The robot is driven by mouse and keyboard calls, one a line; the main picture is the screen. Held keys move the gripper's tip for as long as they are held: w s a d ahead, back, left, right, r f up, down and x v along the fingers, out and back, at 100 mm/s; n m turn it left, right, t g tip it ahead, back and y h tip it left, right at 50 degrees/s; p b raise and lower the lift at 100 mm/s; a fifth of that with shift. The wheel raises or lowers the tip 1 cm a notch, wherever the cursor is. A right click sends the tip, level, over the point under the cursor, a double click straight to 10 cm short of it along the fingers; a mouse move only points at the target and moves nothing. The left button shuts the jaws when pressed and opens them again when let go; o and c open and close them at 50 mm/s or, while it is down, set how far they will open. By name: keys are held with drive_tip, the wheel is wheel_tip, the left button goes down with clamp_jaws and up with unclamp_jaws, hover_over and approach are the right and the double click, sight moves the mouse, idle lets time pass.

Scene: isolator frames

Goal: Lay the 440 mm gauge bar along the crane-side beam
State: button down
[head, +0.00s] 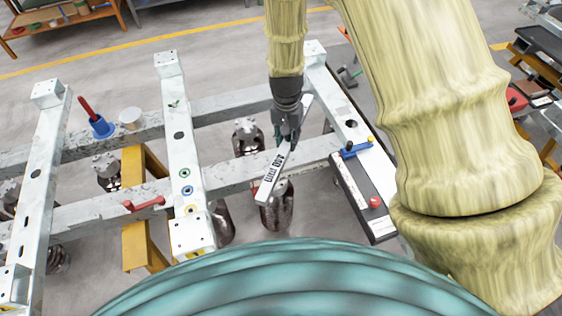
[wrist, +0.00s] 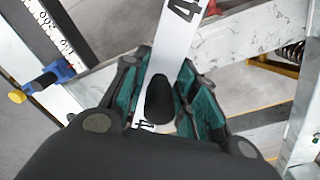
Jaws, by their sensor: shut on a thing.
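The gauge bar (head: 271,178) is a flat white strip with dark "440" lettering. My gripper (head: 287,138) is shut on it near its middle and holds it above the frame, slanting from lower left to upper right in the head view. In the wrist view the bar (wrist: 178,45) runs up from between the fingertips (wrist: 160,105). Pale, scuffed beams lie below: a long near beam (head: 105,208) and a long far beam (head: 215,107). I cannot tell which is the crane-side beam. Whether the bar touches a beam is unclear.
Crossbeams stand at left (head: 38,165), middle (head: 178,140) and right (head: 345,125). A long dark-and-white tool with a red knob (head: 375,201) and a blue clamp (head: 355,149) sit at right. A red clamp (head: 143,203), blue cup (head: 102,127) and yellow stands (head: 135,245) are at left.

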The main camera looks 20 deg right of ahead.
drive_tip(key=shift+w+a+f+m+b, duration=0.1)
drive_tip(key=shift+w+f+m+b, duration=0.6)
drive_tip(key=shift+f+m, duration=1.15)
drive_tip(key=shift+w+a+f+m+b, duration=0.1)
drive_tip(key=shift+w+f+m+b, duration=0.65)
drive_tip(key=shift+f+m, duration=1.1)
drive_tip(key=shift+w+f+m+b, duration=0.7)
drive_tip(key=shift+f+m, duration=0.7)
drive_tip(key=shift+f, duration=0.9)
drive_tip(key=shift+w, duration=0.15)
drive_tip(key=c, duration=1.2)
unclamp_jaws()
drive_tip(key=shift+f, duration=0.15)
drive_tip(key=shift+o, duration=0.4)
wheel_tip(320, 180, up, 12)
drive_tip(key=b, duration=0.1)
drive_tip(key=shift+b, duration=0.35)
